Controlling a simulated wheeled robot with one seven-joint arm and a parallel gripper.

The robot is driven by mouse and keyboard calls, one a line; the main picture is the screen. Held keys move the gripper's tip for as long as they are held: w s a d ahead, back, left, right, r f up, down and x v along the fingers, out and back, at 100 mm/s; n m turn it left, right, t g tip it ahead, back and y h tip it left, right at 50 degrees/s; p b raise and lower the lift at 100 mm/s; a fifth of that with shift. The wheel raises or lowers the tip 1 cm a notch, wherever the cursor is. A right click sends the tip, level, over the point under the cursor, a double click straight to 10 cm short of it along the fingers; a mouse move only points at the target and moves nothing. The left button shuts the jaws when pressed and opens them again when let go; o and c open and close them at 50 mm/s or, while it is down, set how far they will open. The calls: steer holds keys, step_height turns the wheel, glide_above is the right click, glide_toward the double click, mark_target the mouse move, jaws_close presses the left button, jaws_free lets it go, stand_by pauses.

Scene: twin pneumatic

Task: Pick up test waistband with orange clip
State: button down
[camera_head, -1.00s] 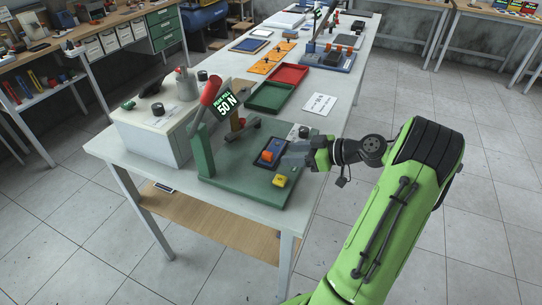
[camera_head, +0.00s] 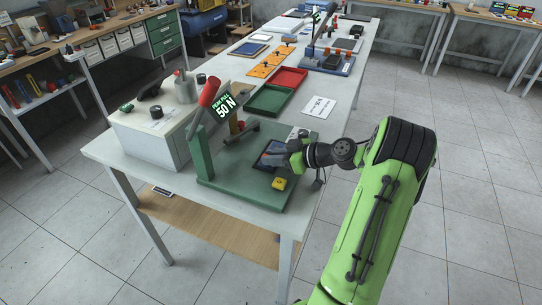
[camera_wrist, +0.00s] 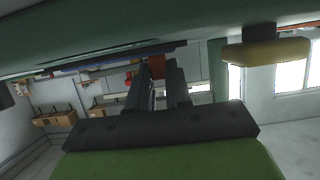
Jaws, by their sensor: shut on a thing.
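The test waistband (camera_head: 265,161) shows in the head view as a small dark blue-black piece on the green base plate (camera_head: 232,186) of the test stand. My gripper (camera_head: 277,157) reaches in low from the right and covers most of it. The orange clip is hidden behind the gripper in the head view. In the wrist view, an orange-brown patch, likely the clip (camera_wrist: 157,70), shows between the two dark fingers of my gripper (camera_wrist: 162,80). The fingers are shut on it. I cannot tell whether the waistband is clear of the plate.
The stand's red-handled lever (camera_head: 209,92) and "50 N" display (camera_head: 224,104) rise at the left. Green (camera_head: 267,99) and red (camera_head: 290,77) trays and a white card (camera_head: 318,106) lie behind.

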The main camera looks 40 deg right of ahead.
steer(key=shift+r, duration=0.1)
step_height(320, 180, up, 10)
steer(key=p, duration=0.2)
steer(key=shift+p, duration=0.3)
